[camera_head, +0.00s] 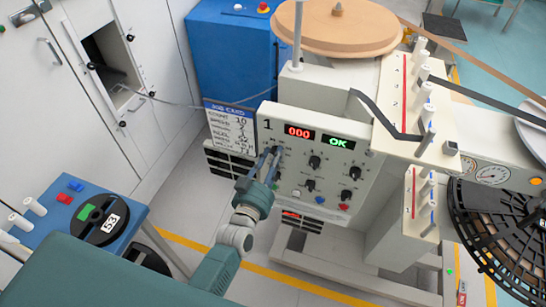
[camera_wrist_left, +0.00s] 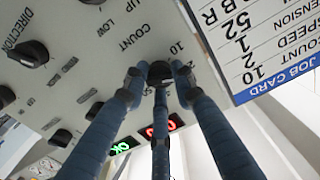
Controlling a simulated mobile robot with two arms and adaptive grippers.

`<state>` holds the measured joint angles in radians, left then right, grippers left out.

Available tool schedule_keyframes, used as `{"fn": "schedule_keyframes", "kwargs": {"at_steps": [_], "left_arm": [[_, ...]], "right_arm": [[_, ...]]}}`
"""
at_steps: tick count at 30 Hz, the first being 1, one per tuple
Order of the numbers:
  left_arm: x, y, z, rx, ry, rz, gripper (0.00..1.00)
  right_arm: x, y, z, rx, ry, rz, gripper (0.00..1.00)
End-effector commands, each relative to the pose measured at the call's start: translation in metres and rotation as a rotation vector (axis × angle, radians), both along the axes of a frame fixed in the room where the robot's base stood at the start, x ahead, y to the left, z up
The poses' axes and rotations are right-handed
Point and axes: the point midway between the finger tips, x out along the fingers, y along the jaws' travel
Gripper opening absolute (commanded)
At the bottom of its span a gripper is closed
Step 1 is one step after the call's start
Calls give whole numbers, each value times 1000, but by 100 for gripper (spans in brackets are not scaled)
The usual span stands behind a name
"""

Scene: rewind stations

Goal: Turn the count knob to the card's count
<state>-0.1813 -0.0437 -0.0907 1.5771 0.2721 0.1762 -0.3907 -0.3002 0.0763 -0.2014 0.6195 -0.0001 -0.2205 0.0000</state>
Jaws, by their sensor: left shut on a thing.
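My left gripper (camera_head: 271,156) reaches up to the control panel (camera_head: 330,160) of station 1 and is shut on the count knob. In the left wrist view its fingers close around the black count knob (camera_wrist_left: 160,71), beside the label COUNT and the printed marks 10 and 20. The fingers partly cover the knob, and I cannot tell where its pointer stands. The job card (camera_head: 230,128) hangs left of the panel; in the wrist view the card (camera_wrist_left: 265,45) appears upside down and its count line reads 10. My right gripper is not in view.
The panel displays (camera_head: 315,136) read 000 in red and OK in green. Other black knobs (camera_head: 314,162) sit right of my gripper. A brown roll (camera_head: 338,28) lies above. A blue cabinet (camera_head: 228,50) stands behind, and a cart with a reel marked 53 (camera_head: 102,219) at lower left.

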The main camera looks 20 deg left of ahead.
Motion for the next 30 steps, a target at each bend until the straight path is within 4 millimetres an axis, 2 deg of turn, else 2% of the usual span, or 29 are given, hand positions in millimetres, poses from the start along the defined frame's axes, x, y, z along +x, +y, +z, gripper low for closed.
{"fn": "schedule_keyframes", "kwargs": {"at_steps": [1, 21, 30], "left_arm": [[2, 1, 6, -8, -14, 2, 0], [3, 2, 8, -318, -7, 1, 0], [3, 2, 9, -364, -7, 1, 0]], "right_arm": [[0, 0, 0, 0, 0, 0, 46], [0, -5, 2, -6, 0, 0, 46], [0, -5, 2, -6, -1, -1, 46]]}}
